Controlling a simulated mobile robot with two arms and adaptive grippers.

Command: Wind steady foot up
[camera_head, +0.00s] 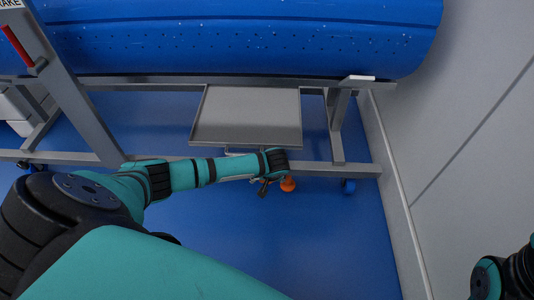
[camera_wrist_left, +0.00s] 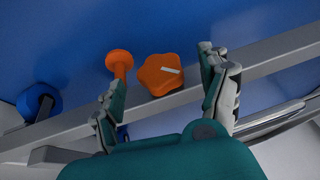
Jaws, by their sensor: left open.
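The steady foot shows in the left wrist view as an orange star-shaped knob (camera_wrist_left: 158,78) with a white line on top and an orange foot piece (camera_wrist_left: 118,60) beyond and left of it, by the grey frame rail. In the head view the orange foot (camera_head: 288,185) sits low under the rail, just right of my left gripper (camera_head: 267,186), which is partly hidden by its wrist. My left gripper (camera_wrist_left: 162,66) is open, with the knob between its fingers in view. I cannot tell whether either finger touches it. My right gripper is out of view.
A large blue tub (camera_head: 230,35) lies on the grey carrier frame (camera_head: 340,130). A grey tray (camera_head: 248,118) is above my left forearm. A red lever (camera_head: 17,46) is upper left. A wall (camera_head: 470,120) bounds the right.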

